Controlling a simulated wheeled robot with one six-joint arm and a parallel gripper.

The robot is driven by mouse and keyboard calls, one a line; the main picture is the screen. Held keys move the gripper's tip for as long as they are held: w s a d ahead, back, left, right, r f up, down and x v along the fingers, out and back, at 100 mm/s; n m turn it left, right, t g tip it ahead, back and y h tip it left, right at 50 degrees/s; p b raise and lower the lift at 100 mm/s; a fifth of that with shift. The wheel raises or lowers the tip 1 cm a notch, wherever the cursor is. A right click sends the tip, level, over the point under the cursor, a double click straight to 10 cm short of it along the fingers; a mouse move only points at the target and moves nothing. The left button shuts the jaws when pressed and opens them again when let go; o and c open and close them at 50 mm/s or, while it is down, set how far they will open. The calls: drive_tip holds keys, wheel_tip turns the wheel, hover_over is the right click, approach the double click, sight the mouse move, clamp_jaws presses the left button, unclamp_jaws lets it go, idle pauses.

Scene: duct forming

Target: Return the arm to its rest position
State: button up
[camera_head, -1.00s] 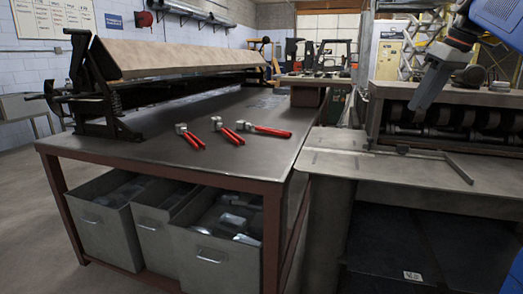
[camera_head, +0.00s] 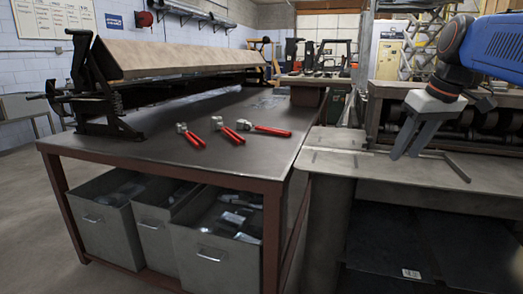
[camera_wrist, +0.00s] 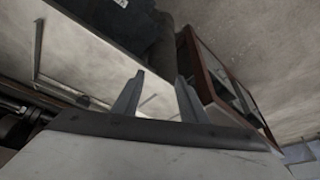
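My gripper (camera_head: 405,152) hangs from the blue arm at the upper right of the head view, over the grey metal bench (camera_head: 349,162). Its fingers point down and a little left. In the wrist view my gripper (camera_wrist: 160,80) shows two fingers apart with nothing between them, so it is open and empty. Past the fingers, the wrist view shows a table edge, drawers below it and the floor. I cannot tell how high the fingertips are above the bench.
Several red-handled tools (camera_head: 233,134) lie on the dark worktable (camera_head: 167,157). A long bending brake (camera_head: 180,62) stands at its back. Grey drawers (camera_head: 200,252) sit below. A roller machine (camera_head: 478,128) stands behind my gripper. The grey bench has a bare front strip.

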drive_tip(key=s+a+f+m, duration=0.1)
drive_tip(key=s+a+f, duration=0.2)
drive_tip(key=s+f, duration=0.7)
drive_tip(key=s+a+f+m+h, duration=0.1)
drive_tip(key=s+a+f+m, duration=0.1)
drive_tip(key=s+f, duration=0.8)
wheel_tip(320, 180, down, 7)
drive_tip(key=shift+s+a+t, duration=0.2)
drive_tip(key=shift+a+t, duration=0.2)
drive_tip(key=shift+a, duration=0.3)
drive_tip(key=shift+o, duration=0.2)
